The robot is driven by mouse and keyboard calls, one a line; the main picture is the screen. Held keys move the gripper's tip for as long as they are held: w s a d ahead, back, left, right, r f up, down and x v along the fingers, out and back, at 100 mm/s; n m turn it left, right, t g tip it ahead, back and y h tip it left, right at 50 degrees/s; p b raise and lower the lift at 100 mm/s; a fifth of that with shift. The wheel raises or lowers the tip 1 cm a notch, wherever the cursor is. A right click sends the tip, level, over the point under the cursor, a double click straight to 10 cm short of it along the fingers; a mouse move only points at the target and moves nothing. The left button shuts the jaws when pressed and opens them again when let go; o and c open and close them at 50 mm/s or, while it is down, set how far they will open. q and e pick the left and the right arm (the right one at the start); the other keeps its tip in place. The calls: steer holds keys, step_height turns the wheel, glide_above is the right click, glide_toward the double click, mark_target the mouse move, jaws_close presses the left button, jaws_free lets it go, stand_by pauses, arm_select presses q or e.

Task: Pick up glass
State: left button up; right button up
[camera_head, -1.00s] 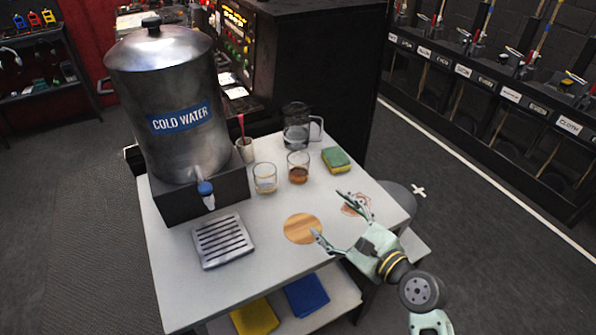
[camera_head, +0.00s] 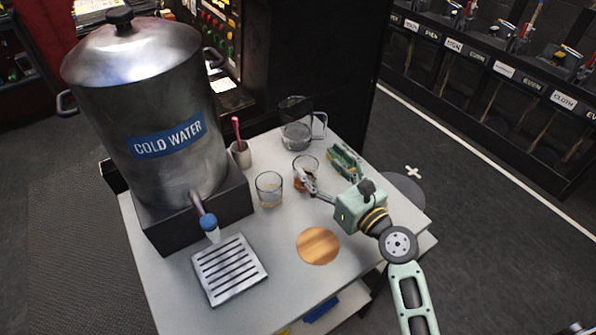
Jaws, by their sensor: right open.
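Two short clear glasses stand upright on the white table. One glass with amber-brown liquid (camera_head: 306,162) is beside my right gripper, and one glass with a little pale liquid (camera_head: 268,188) stands to its left, nearer the dispenser. My right gripper (camera_head: 318,164) is open and empty, its fingers pointing to the back of the table. Its left finger overlaps the front of the amber glass, partly hiding it; I cannot tell whether they touch. My left gripper is not in view.
A steel cold water dispenser (camera_head: 140,105) stands at the left, with a slotted drip tray (camera_head: 229,269) in front. A glass pitcher (camera_head: 297,128) stands behind the glasses. A cup (camera_head: 241,155) holds a pink-handled tool. A round wooden coaster (camera_head: 319,245) lies on the clear front area.

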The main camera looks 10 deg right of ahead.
mark_target(313, 178)
steer(key=f+b, duration=0.1)
steer(key=f, duration=0.1)
steer(key=f+b, duration=0.1)
steer(key=f, duration=0.1)
steer(key=s+f+b, duration=0.1)
steer(key=f, duration=0.2)
steer(key=shift+d, duration=0.2)
steer(key=shift+w+a+r, duration=0.15)
steer(key=shift+w+r, duration=0.05)
steer(key=shift+w, duration=0.25)
steer(key=shift+w+a, duration=0.25)
steer(key=shift+w, duration=0.3)
steer(key=x, duration=0.5)
steer(key=shift+p, duration=0.35)
steer(key=shift+w+a, duration=0.15)
steer(key=shift+w, duration=0.2)
steer(key=shift+c, duration=0.9)
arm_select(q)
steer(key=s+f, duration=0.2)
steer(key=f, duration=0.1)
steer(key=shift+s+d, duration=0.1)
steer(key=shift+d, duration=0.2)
arm_select(e)
steer(key=c, duration=1.2)
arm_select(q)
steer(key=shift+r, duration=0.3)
arm_select(e)
steer(key=shift+r, duration=0.25)
steer(key=shift+c, duration=0.2)
